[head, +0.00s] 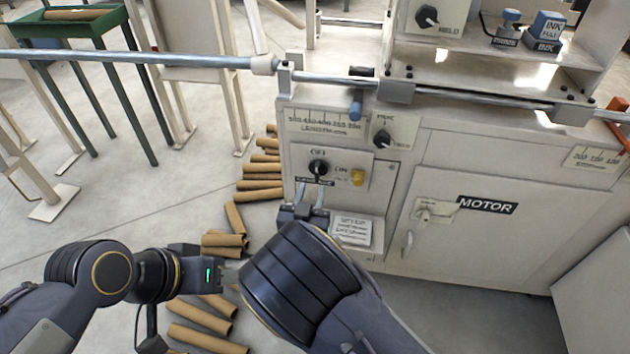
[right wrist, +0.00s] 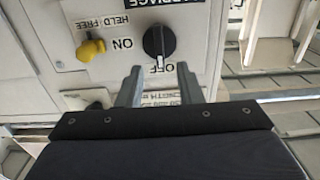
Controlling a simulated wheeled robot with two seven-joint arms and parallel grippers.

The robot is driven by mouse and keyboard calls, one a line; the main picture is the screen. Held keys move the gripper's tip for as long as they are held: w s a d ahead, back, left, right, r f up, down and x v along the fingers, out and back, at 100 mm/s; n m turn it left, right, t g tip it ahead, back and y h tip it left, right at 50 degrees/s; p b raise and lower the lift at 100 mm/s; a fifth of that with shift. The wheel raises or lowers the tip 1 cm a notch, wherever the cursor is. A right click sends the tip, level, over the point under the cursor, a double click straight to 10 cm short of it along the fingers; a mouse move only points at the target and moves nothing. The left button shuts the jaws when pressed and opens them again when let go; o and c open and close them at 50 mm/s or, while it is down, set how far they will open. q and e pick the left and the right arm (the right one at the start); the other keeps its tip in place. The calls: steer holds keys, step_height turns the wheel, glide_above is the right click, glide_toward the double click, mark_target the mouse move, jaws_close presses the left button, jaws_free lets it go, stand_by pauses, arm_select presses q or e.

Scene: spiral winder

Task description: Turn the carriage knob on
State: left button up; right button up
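The carriage knob (head: 318,167) is a black rotary knob on the cream control panel, between an OFF mark above it and an ON mark to its right. In the right wrist view, where the panel appears upside down, the knob (right wrist: 158,40) has its white pointer mark toward OFF. My right gripper (head: 313,192) is just below the knob in the head view. Its two fingers are apart with nothing between them, and they also show in the right wrist view (right wrist: 158,86), short of the knob. My left gripper (head: 228,274) is low, partly hidden by my right arm.
A yellow knob (head: 357,177) sits right of the carriage knob, and another black knob (head: 382,138) is above right. A steel bar (head: 335,79) crosses above the panel. A MOTOR door (head: 480,230) is to the right. Cardboard tubes (head: 262,183) lie on the floor left.

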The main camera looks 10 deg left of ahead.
mark_target(317, 174)
steer(key=w, duration=0.5)
steer(key=shift+w+b, duration=0.35)
steer(key=shift+b, duration=0.05)
jaws_close()
